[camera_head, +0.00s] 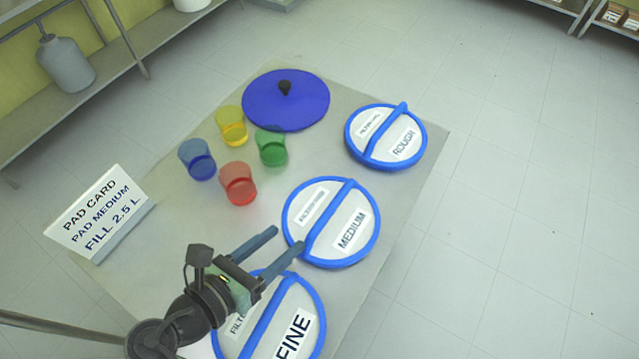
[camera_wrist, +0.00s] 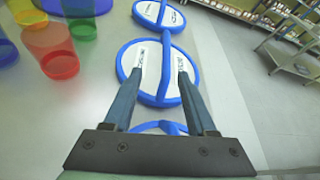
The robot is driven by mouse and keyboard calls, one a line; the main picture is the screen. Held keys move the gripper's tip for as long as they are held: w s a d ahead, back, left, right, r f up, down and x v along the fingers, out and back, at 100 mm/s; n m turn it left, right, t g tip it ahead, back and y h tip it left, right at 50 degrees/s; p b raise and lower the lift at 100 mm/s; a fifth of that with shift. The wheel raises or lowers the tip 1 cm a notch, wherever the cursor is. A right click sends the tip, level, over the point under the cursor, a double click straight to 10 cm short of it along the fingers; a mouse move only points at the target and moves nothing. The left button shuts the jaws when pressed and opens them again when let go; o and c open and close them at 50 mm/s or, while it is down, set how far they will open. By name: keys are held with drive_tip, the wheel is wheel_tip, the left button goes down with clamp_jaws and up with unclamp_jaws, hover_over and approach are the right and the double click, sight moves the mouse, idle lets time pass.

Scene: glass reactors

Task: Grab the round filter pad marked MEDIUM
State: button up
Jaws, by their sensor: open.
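The round filter pad marked MEDIUM (camera_head: 313,230) lies on the table, white with a blue rim and a raised blue bar across its middle. It also shows in the wrist view (camera_wrist: 151,72), between and beyond my fingers. My gripper (camera_head: 290,240) is open and empty. Its fingertips are at the near-left side of the MEDIUM pad, one overlapping its rim in the head view; I cannot tell whether they touch. In the wrist view my gripper's fingers (camera_wrist: 160,78) point along the pad, with the blue bar's far part between their tips.
The FINE pad (camera_head: 306,312) lies below my gripper, partly hidden. The ROUGH pad (camera_head: 400,142) lies at the far right. Red (camera_head: 238,186), green, blue and yellow cups stand left of the pads. A blue disc lid (camera_head: 304,103) and a pad card (camera_head: 98,214) are also on the table.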

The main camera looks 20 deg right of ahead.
sight(324, 216)
drive_tip(key=x, duration=0.4)
drive_tip(key=s+x, duration=0.1)
drive_tip(key=x, duration=0.2)
drive_tip(key=shift+d, duration=0.35)
drive_tip(key=x, duration=0.5)
clamp_jaws()
idle(0.9)
